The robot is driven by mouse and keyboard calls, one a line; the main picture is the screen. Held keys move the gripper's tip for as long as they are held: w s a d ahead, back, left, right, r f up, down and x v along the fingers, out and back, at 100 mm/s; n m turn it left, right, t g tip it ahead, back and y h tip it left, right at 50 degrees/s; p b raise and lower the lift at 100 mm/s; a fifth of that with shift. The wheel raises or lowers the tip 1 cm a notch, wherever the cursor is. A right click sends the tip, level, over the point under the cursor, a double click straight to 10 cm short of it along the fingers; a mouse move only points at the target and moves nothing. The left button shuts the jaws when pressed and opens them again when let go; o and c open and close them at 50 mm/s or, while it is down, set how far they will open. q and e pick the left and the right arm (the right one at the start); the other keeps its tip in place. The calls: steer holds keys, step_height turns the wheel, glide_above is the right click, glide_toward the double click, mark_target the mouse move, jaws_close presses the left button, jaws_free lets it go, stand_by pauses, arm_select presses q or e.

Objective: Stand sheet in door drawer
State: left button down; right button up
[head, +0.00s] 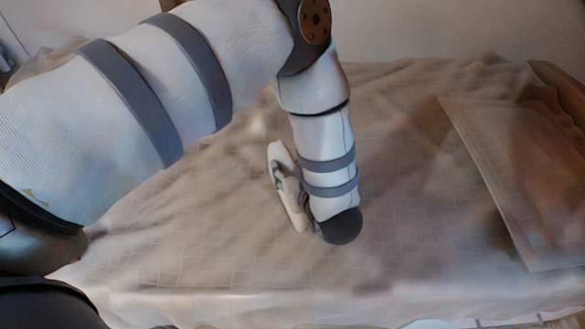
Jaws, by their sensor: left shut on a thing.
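My left arm comes in from the left and bends down over the bed. My left gripper (283,182) is small and partly hidden at the wrist's left side, above the bed cover. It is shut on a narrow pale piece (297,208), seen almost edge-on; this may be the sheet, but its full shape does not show. The fingertips are hard to make out. No drawer can be clearly recognised. My right gripper is not in view.
A bed with a creased beige checked cover (215,255) fills most of the view. A flat beige panel (525,170) lies or leans at the right, with a dark wooden edge (555,90) behind it. A pale wall (440,28) stands at the back.

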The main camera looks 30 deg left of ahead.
arm_select(q)
steer(key=shift+r, duration=0.2)
steer(key=shift+f, duration=0.15)
steer(key=c, duration=1)
jaws_free()
steer(key=shift+c, duration=0.2)
